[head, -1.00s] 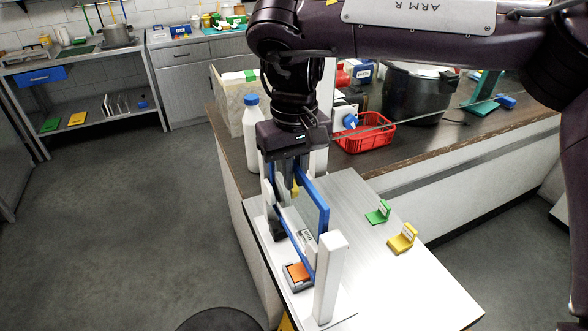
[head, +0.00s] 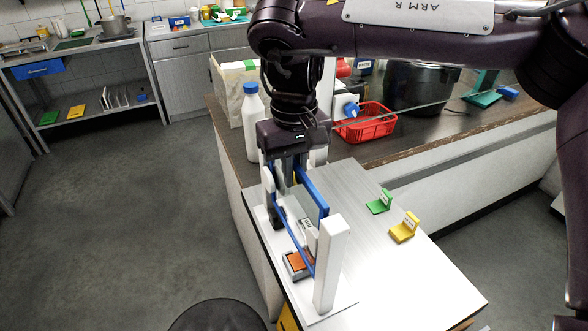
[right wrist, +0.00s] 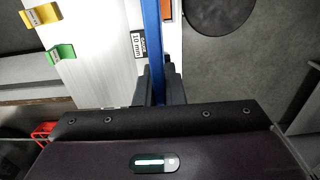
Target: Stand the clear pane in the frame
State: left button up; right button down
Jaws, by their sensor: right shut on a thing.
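The clear pane with blue edges (head: 313,192) is in my right gripper (head: 287,172), upright, above the white frame. The blue edge also shows edge-on in the right wrist view (right wrist: 152,40), between the two dark fingers (right wrist: 159,88), which are shut on it. The frame has a tall white near post (head: 331,265) and a thin white base (head: 340,303) on the table. The pane's near end is close beside the near post. I cannot tell whether its lower edge sits in a slot; my gripper hides the far end. My left gripper is out of view.
An orange-topped block (head: 297,262) lies by the frame. A green holder (head: 379,202) and a yellow holder (head: 404,228) stand on the bare tabletop (head: 360,265) to the right. A white bottle (head: 252,125) and red basket (head: 365,124) stand on the counter behind.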

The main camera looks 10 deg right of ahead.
jog(key=shift+f+b, duration=0.45)
jog(key=shift+f, duration=0.25)
jog(key=c, duration=1.5)
grip_release()
jog(key=shift+o, duration=0.2)
jog(key=shift+r+p, duration=3.55)
jog(key=shift+p, duration=0.35)
